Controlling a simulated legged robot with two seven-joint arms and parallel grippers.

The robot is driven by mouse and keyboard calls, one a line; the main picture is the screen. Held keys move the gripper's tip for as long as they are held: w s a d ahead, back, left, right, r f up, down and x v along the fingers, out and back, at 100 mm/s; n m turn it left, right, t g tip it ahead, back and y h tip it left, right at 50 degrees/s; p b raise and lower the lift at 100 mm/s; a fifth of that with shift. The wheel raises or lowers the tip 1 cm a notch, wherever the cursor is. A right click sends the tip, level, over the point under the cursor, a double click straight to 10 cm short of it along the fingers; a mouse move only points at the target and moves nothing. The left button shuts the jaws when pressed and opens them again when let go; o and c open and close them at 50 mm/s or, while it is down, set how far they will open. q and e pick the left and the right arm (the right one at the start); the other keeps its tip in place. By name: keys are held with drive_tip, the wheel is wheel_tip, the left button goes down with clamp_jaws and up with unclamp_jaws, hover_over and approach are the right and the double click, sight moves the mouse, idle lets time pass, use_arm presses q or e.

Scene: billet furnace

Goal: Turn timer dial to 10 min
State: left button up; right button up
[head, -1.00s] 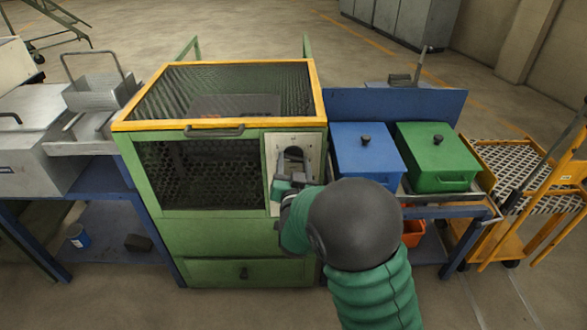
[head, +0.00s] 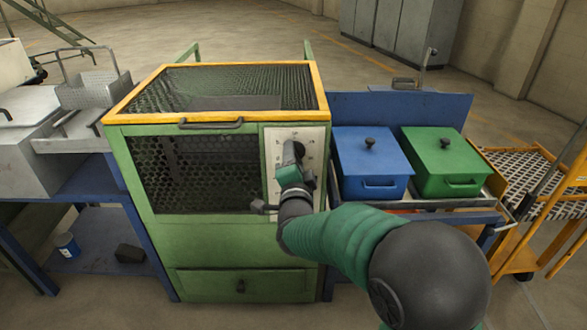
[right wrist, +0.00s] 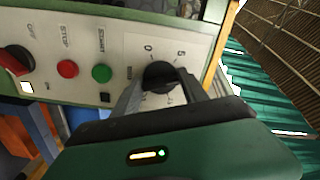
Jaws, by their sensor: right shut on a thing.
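The timer dial (right wrist: 159,76) is a black knob on the furnace's pale control panel (right wrist: 120,40). Marks "0" and "5" show beside it in the right wrist view; its other marks are partly hidden by the gripper. My right gripper (right wrist: 160,88) is shut on the dial, one finger on each side. In the head view my right gripper (head: 291,166) reaches up to the panel (head: 311,142) at the right of the green furnace's front. Which mark the dial points to cannot be told. My left gripper is not in view.
Green and red buttons (right wrist: 67,69) and a red OFF switch (right wrist: 17,58) sit beside the dial. The furnace (head: 205,235) has a yellow-framed mesh lid. A blue bin (head: 370,160) and a green bin (head: 442,160) stand right of it.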

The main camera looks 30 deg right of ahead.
drive_tip(key=shift+d+f+m+b, duration=0.1)
drive_tip(key=shift+f+m+b, duration=0.05)
drive_tip(key=shift+m+b, duration=0.85)
drive_tip(key=shift+f+m+b, duration=0.15)
drive_tip(key=shift+m+b, duration=0.7)
drive_tip(key=shift+m, duration=0.25)
drive_tip(key=o, duration=1.2)
drive_tip(key=shift+s, duration=0.1)
drive_tip(key=shift+o, duration=0.9)
drive_tip(key=shift+r, duration=0.15)
